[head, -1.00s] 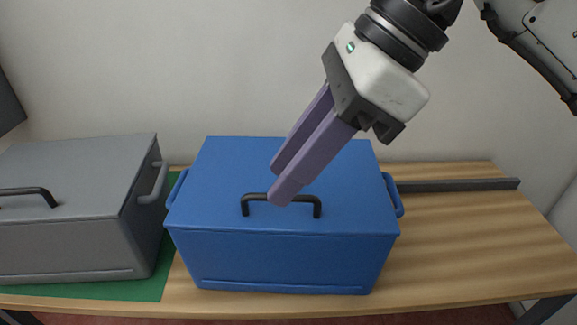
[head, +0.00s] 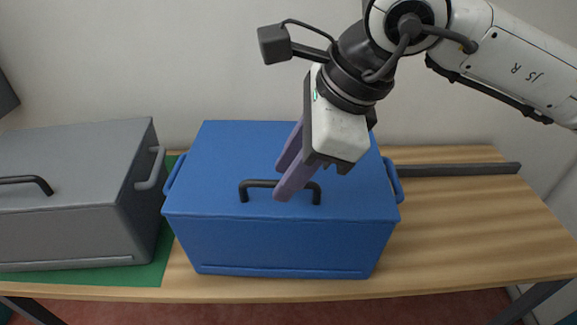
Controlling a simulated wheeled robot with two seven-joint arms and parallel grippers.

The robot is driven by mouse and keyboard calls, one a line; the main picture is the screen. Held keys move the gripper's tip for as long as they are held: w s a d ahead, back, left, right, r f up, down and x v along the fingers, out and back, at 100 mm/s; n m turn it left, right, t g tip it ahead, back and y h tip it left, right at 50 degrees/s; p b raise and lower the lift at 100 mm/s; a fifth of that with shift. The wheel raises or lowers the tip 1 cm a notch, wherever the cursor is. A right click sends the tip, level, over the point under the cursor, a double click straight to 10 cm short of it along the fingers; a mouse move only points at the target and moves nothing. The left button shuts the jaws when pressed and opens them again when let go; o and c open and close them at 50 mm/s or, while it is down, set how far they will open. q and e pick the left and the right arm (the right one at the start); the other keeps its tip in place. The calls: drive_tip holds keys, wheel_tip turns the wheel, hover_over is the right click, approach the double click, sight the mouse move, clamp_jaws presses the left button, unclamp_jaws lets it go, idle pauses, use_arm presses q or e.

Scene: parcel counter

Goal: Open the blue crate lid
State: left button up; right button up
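The blue crate (head: 270,240) stands on the wooden table with its blue lid (head: 225,150) closed. A black bar handle (head: 258,184) is on top of the lid near its front edge. My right gripper (head: 282,184) comes down from the upper right and points down at the handle. Its two purple fingers are apart, one toward the front and one behind. The front finger covers the middle of the handle. I cannot tell whether the fingers touch the bar or the lid. My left gripper is not in view.
A grey crate (head: 65,235) with a black lid handle stands at left on a green mat (head: 150,271). A dark grey bar (head: 455,170) lies along the back of the table. The wooden table (head: 460,235) is clear at right. A pale wall is behind.

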drive_tip(key=shift+c, duration=0.2)
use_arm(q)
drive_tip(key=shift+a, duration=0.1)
use_arm(e)
clamp_jaws()
